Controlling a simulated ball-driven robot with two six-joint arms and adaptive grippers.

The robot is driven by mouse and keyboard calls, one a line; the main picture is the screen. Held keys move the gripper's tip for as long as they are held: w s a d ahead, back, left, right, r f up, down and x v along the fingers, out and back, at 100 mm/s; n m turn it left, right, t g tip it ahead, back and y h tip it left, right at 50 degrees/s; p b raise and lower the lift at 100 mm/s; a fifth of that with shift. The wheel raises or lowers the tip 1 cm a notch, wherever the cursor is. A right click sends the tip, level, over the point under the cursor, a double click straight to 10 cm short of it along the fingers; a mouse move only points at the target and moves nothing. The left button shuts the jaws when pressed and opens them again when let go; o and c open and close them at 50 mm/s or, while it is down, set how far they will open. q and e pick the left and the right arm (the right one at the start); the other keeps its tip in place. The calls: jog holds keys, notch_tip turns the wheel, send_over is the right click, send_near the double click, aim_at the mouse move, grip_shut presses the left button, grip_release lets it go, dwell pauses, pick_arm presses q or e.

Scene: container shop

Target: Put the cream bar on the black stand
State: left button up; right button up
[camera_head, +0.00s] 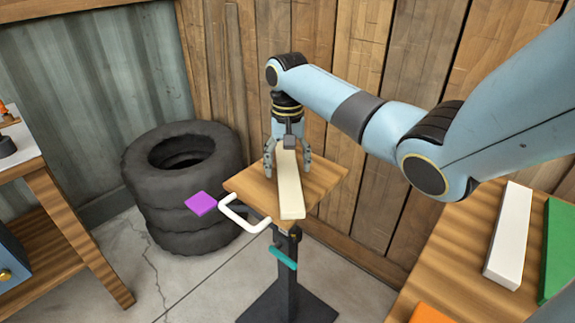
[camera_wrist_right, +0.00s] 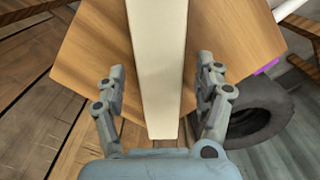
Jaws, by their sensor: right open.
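The cream bar (camera_head: 290,192) lies flat on the wooden top (camera_head: 322,180) of the black stand (camera_head: 289,270). Its near end reaches the front edge of the top. My right gripper (camera_head: 287,172) is over the bar's far end, pointing down, with one finger on each side. In the right wrist view the bar (camera_wrist_right: 158,70) runs between the open fingers of the gripper (camera_wrist_right: 160,88), with a gap on both sides. My left gripper is not in view.
A white handle (camera_head: 240,215) and a purple square (camera_head: 201,204) stick out at the stand's left. Stacked tyres (camera_head: 185,215) stand behind left. A wooden table (camera_head: 455,255) at right bears a white bar (camera_head: 509,235), a green piece (camera_head: 560,245) and an orange piece (camera_head: 430,314).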

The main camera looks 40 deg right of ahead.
aim_at(288, 169)
notch_tip(288, 169, up, 12)
jog(key=p, duration=0.1)
jog(key=shift+f, duration=0.25)
dwell(0.5)
